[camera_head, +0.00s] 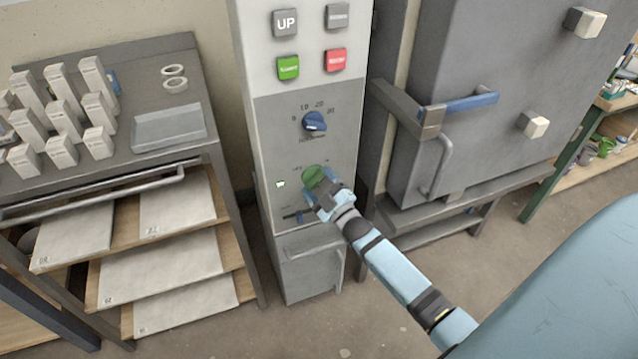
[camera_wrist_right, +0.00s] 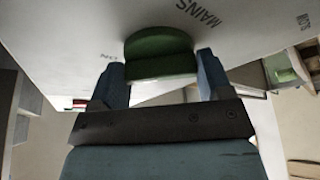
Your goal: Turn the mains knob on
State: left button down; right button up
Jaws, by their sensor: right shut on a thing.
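The green mains knob (camera_head: 314,174) sits on the grey front of the control column (camera_head: 268,150), below a blue dial. My right gripper (camera_head: 322,191) is at the knob, with its fingers on either side of it. In the right wrist view the green knob (camera_wrist_right: 160,54) lies between the two blue fingers of my right gripper (camera_wrist_right: 163,75), beside the printed word MAINS. An ON mark shows to the left of the knob there. My right gripper is shut on the knob. My left gripper is not in view.
Above are the blue dial (camera_head: 314,122), a green button (camera_head: 288,68), a red button (camera_head: 335,61) and an UP button (camera_head: 285,23). A kiln door with a blue-gripped handle (camera_head: 470,103) stands right; a shelf rack (camera_head: 190,150) stands left.

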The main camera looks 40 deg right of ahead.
jog(key=o, duration=0.9)
jog(key=v, duration=1.3)
jog(key=shift+s+f+p, duration=0.1)
jog(key=shift+s+p, duration=0.2)
jog(key=shift+s, duration=0.1)
